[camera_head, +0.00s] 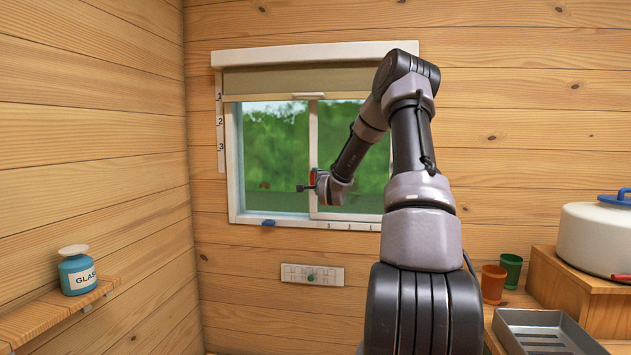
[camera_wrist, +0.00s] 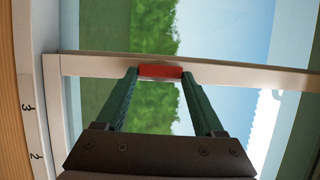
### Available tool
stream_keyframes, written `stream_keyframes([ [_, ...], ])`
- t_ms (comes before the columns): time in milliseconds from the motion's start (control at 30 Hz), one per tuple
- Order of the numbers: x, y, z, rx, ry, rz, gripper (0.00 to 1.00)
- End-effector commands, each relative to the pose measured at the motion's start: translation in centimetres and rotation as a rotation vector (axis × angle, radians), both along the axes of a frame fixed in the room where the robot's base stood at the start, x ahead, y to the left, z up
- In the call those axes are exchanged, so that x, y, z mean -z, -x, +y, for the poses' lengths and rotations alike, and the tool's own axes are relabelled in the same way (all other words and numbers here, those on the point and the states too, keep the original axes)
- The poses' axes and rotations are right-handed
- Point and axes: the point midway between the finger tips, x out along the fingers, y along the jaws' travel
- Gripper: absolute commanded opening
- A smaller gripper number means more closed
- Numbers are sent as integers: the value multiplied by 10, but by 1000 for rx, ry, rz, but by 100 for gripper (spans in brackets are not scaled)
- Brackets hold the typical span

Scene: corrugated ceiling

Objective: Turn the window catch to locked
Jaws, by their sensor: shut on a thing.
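The window (camera_head: 268,150) has a white frame and an upright middle bar (camera_head: 313,130). A short red piece (camera_wrist: 160,71) is on this bar; it also shows at the bar in the head view (camera_head: 313,177). I cannot tell surely whether it is the catch or a handle. My gripper (camera_wrist: 160,72) is shut on the red piece, one green finger at each end of it. In the head view my gripper is small and mostly hidden by my arm. A small blue piece (camera_head: 268,223) is on the lower window frame, clear of my gripper.
A blind (camera_head: 270,82) covers the window top. A numbered strip (camera_head: 220,130) is left of it, and a white panel with a green knob (camera_head: 312,275) is below. A shelf bears a labelled bottle (camera_head: 76,272). Cups (camera_head: 493,284), a metal tray (camera_head: 548,335) and a white pot (camera_head: 598,240) stand right.

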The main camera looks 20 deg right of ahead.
Motion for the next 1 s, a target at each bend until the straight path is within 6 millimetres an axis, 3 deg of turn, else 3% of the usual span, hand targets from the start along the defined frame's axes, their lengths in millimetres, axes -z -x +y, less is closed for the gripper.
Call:
stream_keyframes([
  [100, 1, 0, 0, 1, -2, 2, 14],
  [133, 1, 0, 0, 1, -2, 2, 74],
  [200, 1, 0, 0, 1, -2, 2, 100],
  [567, 0, 8, 1, 1, 0, 2, 100],
  [1000, 1, 88, 17, 1, 0, 3, 100],
])
